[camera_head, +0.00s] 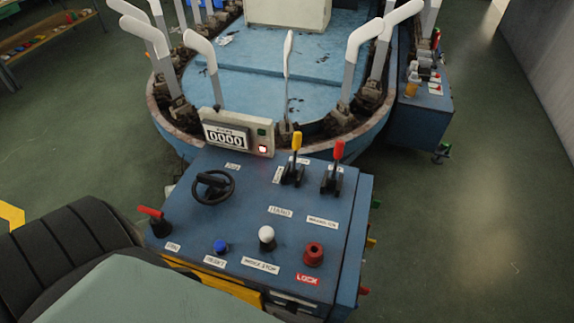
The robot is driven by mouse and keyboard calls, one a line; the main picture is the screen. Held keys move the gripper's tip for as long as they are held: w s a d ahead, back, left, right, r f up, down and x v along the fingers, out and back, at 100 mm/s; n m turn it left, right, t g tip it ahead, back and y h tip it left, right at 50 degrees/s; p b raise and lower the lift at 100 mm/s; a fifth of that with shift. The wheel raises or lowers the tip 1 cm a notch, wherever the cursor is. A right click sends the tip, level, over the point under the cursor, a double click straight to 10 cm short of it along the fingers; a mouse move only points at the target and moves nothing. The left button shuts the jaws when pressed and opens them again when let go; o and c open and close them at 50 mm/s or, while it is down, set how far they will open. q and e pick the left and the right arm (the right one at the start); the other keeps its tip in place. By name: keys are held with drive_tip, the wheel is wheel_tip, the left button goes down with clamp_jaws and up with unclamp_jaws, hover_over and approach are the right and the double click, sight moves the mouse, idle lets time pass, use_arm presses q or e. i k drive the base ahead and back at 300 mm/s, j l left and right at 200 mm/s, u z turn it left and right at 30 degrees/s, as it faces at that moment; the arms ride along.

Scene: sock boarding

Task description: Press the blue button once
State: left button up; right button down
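The blue button (221,246) is a small round knob on the sloped blue control panel (250,215), near its front edge, left of the middle. It stands up from the panel with a small white label (215,262) below it. Nothing covers it. Whether it is pressed cannot be told. Neither of my grippers is in view.
A white knob (266,235), a red knob (313,254), a red-handled lever (152,214) and a black handwheel (213,187) surround the button. Yellow (296,145) and red (338,152) levers stand behind. The counter (226,136) reads 0000. White sock forms ring the machine.

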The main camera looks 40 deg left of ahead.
sight(220, 245)
drive_tip(key=k+j+z, duration=0.2)
drive_tip(key=j, duration=0.35)
drive_tip(key=k+j+z, duration=0.2)
drive_tip(key=j, duration=0.35)
drive_tip(key=k+j+z, duration=0.45)
drive_tip(key=k+j, duration=0.25)
drive_tip(key=j, duration=0.15)
drive_tip(key=k+j, duration=1.05)
drive_tip(key=j, duration=0.25)
